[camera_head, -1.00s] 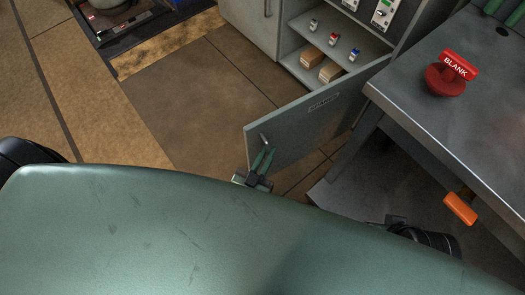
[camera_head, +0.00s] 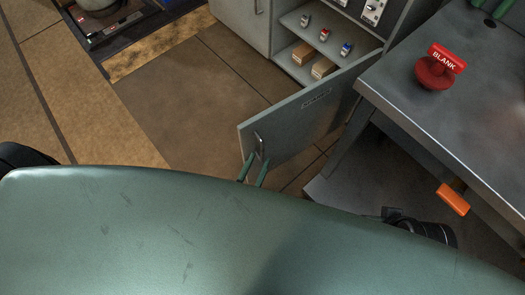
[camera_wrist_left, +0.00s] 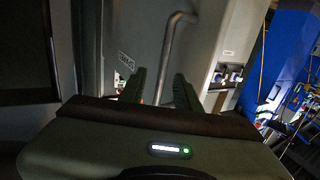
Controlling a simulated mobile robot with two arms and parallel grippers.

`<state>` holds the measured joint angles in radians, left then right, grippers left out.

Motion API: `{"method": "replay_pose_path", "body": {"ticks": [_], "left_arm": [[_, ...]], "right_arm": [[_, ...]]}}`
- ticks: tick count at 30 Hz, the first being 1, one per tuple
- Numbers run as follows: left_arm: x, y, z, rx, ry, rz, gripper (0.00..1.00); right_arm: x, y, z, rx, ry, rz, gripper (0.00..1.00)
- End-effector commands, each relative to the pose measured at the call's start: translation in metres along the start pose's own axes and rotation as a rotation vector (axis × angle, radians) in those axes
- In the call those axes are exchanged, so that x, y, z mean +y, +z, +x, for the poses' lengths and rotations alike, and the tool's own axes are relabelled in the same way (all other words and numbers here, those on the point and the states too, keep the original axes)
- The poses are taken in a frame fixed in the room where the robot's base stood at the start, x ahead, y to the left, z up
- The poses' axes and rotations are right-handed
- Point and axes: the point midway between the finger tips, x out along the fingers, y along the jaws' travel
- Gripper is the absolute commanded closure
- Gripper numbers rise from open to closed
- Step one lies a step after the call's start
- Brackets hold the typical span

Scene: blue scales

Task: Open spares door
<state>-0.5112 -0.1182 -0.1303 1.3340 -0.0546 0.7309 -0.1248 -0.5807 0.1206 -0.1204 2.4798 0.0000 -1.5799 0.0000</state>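The grey spares door (camera_head: 300,122), with a small label plate, stands wide open, swung out from the cabinet. Its metal bar handle (camera_head: 260,145) is near the door's free edge. My left gripper (camera_head: 253,168) has two green fingers spread apart just below the handle, holding nothing. In the left wrist view the open fingers (camera_wrist_left: 160,90) point toward the bent handle (camera_wrist_left: 168,45), which shows beyond and between them. My green body hides the gripper's base in the head view.
Floor left of the door is clear.

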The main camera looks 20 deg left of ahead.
Motion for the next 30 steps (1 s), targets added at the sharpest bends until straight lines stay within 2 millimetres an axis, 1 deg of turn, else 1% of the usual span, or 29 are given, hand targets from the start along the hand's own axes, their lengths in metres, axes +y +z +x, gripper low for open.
{"method": "replay_pose_path", "body": {"ticks": [1, 3, 6, 9, 30], "left_arm": [[0.0, -0.001, -0.009, -0.002, 0.001, 0.0, 0.68], [0.001, -0.001, -0.019, -0.001, 0.001, 0.0, 0.68], [0.001, -0.001, -0.028, 0.0, 0.002, 0.0, 0.68], [0.001, -0.001, -0.033, 0.001, 0.002, 0.0, 0.68], [0.001, 0.0, -0.033, 0.001, 0.002, 0.0, 0.68]], "right_arm": [[0.0, -0.001, -0.002, 0.0, 0.0, 0.0, 0.64], [0.0, -0.001, -0.003, 0.0, 0.0, 0.0, 0.64], [0.0, -0.001, -0.004, 0.0, 0.0, 0.0, 0.64], [0.0, -0.001, -0.004, 0.0, 0.0, 0.0, 0.64], [0.0, -0.003, -0.004, 0.004, -0.001, 0.003, 0.64]]}}
